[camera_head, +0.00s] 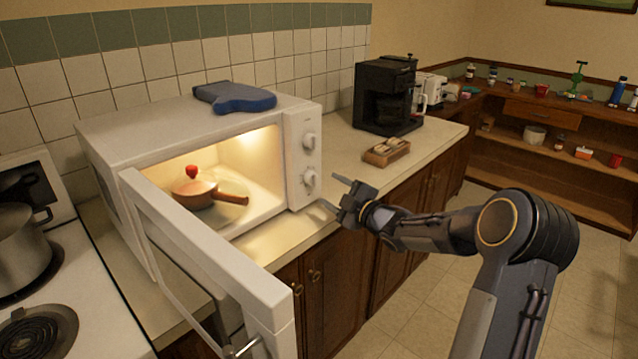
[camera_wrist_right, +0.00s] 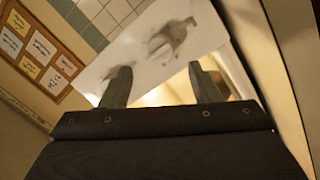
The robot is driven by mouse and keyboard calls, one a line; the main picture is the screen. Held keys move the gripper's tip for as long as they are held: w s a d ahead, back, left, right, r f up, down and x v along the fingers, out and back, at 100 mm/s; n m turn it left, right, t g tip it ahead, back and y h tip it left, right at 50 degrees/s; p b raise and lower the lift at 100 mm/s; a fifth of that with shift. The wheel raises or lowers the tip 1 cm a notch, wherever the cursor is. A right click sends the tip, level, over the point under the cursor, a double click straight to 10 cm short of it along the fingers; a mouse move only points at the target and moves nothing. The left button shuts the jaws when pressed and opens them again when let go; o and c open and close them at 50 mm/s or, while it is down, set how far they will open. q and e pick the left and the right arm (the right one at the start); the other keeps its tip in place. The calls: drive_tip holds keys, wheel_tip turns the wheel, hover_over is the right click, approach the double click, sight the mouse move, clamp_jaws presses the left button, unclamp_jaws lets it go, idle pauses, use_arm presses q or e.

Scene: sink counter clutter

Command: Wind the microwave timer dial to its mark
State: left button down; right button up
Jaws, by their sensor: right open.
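The white microwave (camera_head: 190,125) stands on the counter with its door (camera_head: 215,250) swung wide open and its inside lit. Two dials sit on its right-hand panel, an upper dial (camera_head: 309,141) and a lower dial (camera_head: 311,179). I cannot read the mark or tell which dial is the timer. My right gripper (camera_head: 329,190) is open and empty, just right of the lower dial and apart from it. In the right wrist view, its spread fingers (camera_wrist_right: 158,68) point at the panel, with a dial (camera_wrist_right: 160,46) just beyond the gap. My left gripper is not in view.
A brown pan (camera_head: 194,193) with a red item above it is inside the microwave. A blue mitt (camera_head: 235,97) lies on top. A coffee maker (camera_head: 386,95) and a small wooden tray (camera_head: 386,152) stand right on the counter. A pot (camera_head: 22,240) sits on the stove at left.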

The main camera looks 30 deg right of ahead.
sight(316, 181)
drive_tip(key=p+x, duration=0.1)
drive_tip(key=x, duration=0.5)
drive_tip(key=shift+c, duration=0.4)
drive_tip(key=c, duration=0.9)
drive_tip(key=shift+a+m, duration=0.1)
drive_tip(key=shift+m, duration=0.3)
